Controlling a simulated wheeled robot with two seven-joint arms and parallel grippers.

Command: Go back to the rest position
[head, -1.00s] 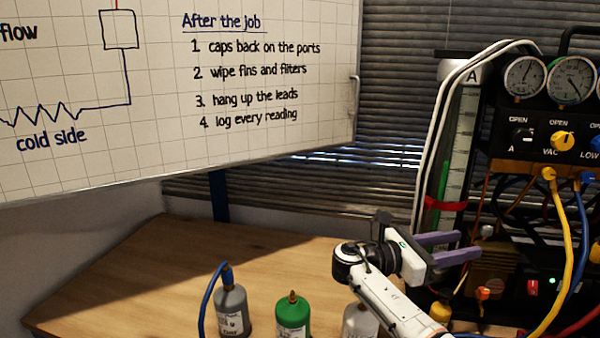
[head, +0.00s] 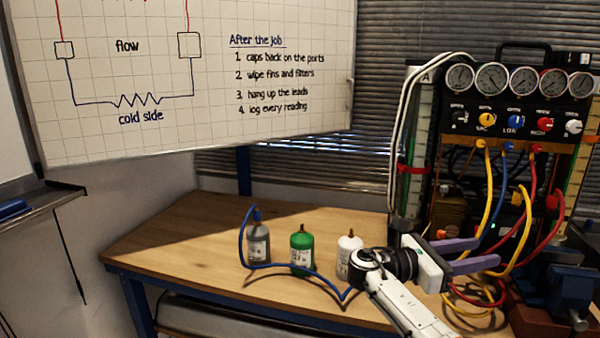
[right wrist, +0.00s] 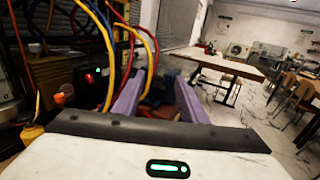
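My right gripper (head: 488,252) has two purple fingers with a clear gap between them, and nothing is held. It is in the lower right of the head view, in front of the gauge rig (head: 520,122) and pointing right. In the right wrist view the fingers (right wrist: 156,85) also stand apart, with coloured hoses (right wrist: 151,58) just beyond and to the left. The rig carries several round gauges and a row of knobs. My left gripper is not in view.
A grey bottle (head: 259,246) with a blue hose, a green bottle (head: 302,250) and a white bottle (head: 346,258) stand on the wooden bench (head: 180,240). A blue vise (head: 562,290) is at the right. In the wrist view, a table (right wrist: 226,64) and chairs stand beyond open floor.

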